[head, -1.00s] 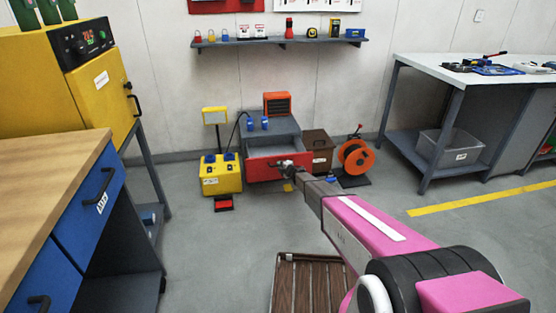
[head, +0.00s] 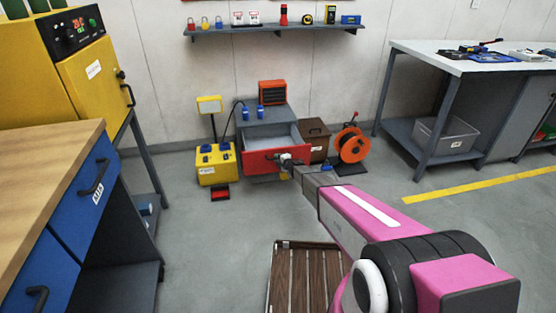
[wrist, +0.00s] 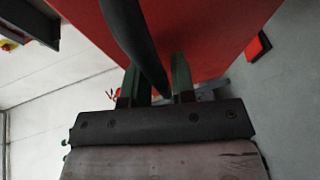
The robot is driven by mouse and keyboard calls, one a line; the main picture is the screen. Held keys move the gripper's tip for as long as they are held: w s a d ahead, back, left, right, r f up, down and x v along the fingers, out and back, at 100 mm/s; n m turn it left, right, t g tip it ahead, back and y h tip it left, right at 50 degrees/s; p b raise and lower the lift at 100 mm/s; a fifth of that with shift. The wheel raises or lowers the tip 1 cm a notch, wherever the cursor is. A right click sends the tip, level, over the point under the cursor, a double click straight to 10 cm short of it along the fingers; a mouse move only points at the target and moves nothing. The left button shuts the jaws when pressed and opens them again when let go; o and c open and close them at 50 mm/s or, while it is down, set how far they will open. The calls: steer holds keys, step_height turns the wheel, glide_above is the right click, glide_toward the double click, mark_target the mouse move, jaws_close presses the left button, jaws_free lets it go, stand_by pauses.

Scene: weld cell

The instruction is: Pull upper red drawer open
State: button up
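The upper red drawer (head: 262,161) is in the grey cabinet (head: 270,114) by the back wall. It stands open, with its pale grey inside showing from above. My gripper (head: 287,161) is at the right part of its front. In the wrist view, the dark bar handle (wrist: 140,45) runs between the two green fingers of my gripper (wrist: 160,80), which are closed around it. The red drawer face fills the upper middle of that view. In the head view my gripper and wrist hide part of the drawer front, and nothing below it shows clearly.
Left of the drawer stands a yellow box (head: 217,165) with a red pedal (head: 220,193) before it. A brown box (head: 316,137) and an orange reel (head: 352,145) stand right.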

steer(key=v, duration=1)
steer(key=shift+s+d, duration=0.2)
steer(key=shift+s, duration=0.15)
steer(key=s+d+r+m+g+h, duration=0.1)
steer(key=s+d+r+m+h, duration=0.4)
steer(key=d+m, duration=0.25)
steer(key=s+d+r+m+h, duration=0.45)
steer(key=d+m+h, duration=0.2)
steer(key=d, duration=0.25)
steer(key=s+d+r+m+g, duration=0.1)
steer(key=s+r+m+g, duration=0.1)
steer(key=s, duration=0.7)
steer(key=s+d+r+m+g+y, duration=0.1)
steer(key=s+r+m+g, duration=0.2)
steer(key=s, duration=0.6)
steer(key=s+d+r+m+g, duration=0.2)
steer(key=s+m+g, duration=0.4)
steer(key=s, duration=0.3)
steer(key=shift+s+r, duration=0.35)
steer(key=shift+r, duration=0.35)
